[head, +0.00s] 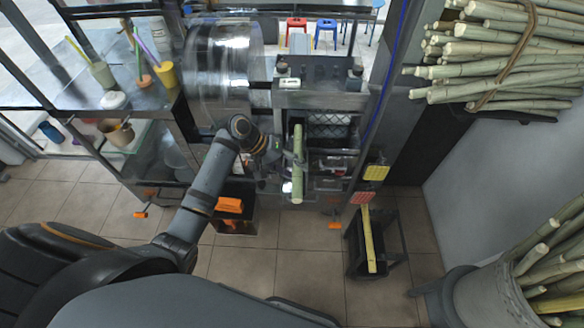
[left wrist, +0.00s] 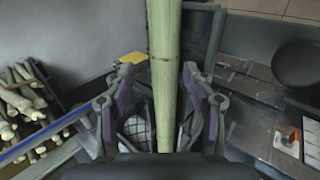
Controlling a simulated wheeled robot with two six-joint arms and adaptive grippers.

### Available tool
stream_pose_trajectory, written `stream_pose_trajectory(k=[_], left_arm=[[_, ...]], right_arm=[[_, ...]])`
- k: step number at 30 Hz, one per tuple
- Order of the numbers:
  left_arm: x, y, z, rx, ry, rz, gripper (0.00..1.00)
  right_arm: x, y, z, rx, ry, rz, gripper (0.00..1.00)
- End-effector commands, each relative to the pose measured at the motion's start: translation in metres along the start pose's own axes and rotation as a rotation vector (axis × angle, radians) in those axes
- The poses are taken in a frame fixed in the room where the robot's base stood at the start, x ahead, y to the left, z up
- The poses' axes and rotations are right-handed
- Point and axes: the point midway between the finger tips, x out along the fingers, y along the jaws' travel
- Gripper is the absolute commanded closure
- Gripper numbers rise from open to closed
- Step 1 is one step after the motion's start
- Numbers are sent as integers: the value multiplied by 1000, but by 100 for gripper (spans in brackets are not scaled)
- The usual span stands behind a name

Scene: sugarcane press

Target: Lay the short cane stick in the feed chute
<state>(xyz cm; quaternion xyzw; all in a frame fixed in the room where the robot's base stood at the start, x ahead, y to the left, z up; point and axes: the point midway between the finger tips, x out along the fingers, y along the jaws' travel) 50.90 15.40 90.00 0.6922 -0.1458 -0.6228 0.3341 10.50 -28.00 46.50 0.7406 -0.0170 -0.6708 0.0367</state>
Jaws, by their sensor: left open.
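The short cane stick (head: 298,180) is pale green and lies lengthwise at the front of the press, its near end sticking out toward me. In the left wrist view the cane stick (left wrist: 165,60) runs between my left gripper's fingers (left wrist: 160,88), with a gap on both sides. My left gripper (head: 288,158) is open around the stick in the head view. The feed chute is mostly hidden by the stick and gripper, and I cannot tell how fully the stick rests in it. My right gripper is not in view.
The press's large metal drum (head: 222,75) stands left of the stick. A dark stool (head: 375,245) with a yellowish stick on it stands at lower right. Cane bundles (head: 500,50) fill the upper right, and a bin of canes (head: 485,300) the lower right.

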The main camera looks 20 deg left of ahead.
Motion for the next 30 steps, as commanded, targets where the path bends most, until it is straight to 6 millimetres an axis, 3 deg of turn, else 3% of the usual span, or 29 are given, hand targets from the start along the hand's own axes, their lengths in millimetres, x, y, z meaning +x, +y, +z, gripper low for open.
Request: stream_pose_trajectory(k=[5,12,18,22,30], left_arm=[[-14,-2,-1,-1,2,-4,43],[-72,-2,-1,2,4,-8,43],[-109,-1,0,2,2,-5,43],[-118,0,0,0,0,-2,43],[-120,1,0,0,0,1,43]], right_arm=[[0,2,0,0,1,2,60],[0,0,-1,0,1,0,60],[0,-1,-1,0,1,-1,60],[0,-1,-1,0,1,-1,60],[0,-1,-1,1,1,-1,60]])
